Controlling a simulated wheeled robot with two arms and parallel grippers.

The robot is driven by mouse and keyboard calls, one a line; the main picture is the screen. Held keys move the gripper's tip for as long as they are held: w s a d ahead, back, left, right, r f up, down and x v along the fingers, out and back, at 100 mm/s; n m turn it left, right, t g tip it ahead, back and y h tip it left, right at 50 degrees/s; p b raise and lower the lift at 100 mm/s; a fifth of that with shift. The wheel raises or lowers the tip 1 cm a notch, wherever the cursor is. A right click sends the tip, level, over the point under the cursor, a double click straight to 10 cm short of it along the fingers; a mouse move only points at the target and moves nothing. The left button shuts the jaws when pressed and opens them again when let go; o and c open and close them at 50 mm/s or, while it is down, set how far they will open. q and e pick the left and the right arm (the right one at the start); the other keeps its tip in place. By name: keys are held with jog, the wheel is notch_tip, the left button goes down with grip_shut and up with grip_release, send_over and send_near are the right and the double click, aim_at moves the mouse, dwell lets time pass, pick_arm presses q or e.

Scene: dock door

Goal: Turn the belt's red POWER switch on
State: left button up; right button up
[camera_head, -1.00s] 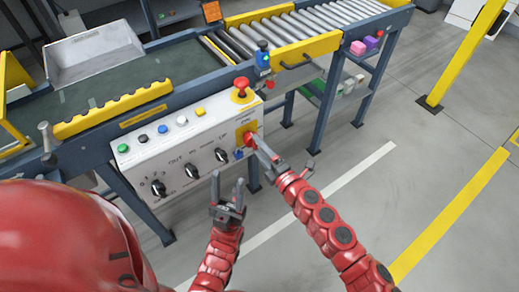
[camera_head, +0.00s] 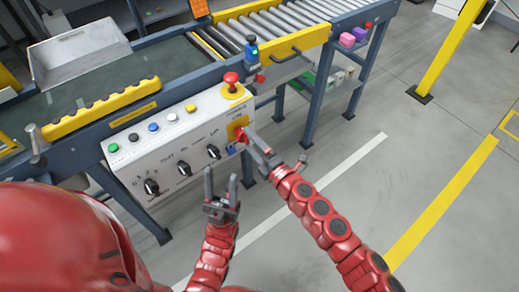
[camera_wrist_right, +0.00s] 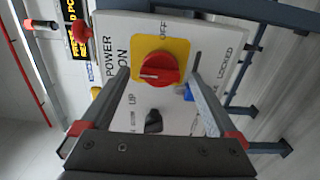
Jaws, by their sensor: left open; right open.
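The red POWER switch (camera_wrist_right: 158,68) is a round knob on a yellow plate (camera_wrist_right: 176,47) in the right wrist view. Its white mark points left, toward the ON lettering (camera_wrist_right: 122,57); OFF is printed above. In the head view the switch (camera_head: 242,134) is at the right end of the white control panel (camera_head: 178,132). My right gripper (camera_wrist_right: 160,78) is open, its fingers apart on either side of the knob; contact cannot be told. It also shows in the head view (camera_head: 275,150). My left gripper (camera_head: 221,182) is open and empty below the panel.
A red mushroom button (camera_head: 231,79) stands on the panel above the switch. Black knobs (camera_head: 213,152) and small coloured buttons are to its left. A small lamp unit (camera_head: 252,50) behind glows green. A blue part (camera_wrist_right: 187,93) is beside the switch.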

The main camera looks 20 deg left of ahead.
jog(key=p+v, duration=0.1)
jog(key=v, duration=1.6)
jog(key=shift+s+d, duration=0.15)
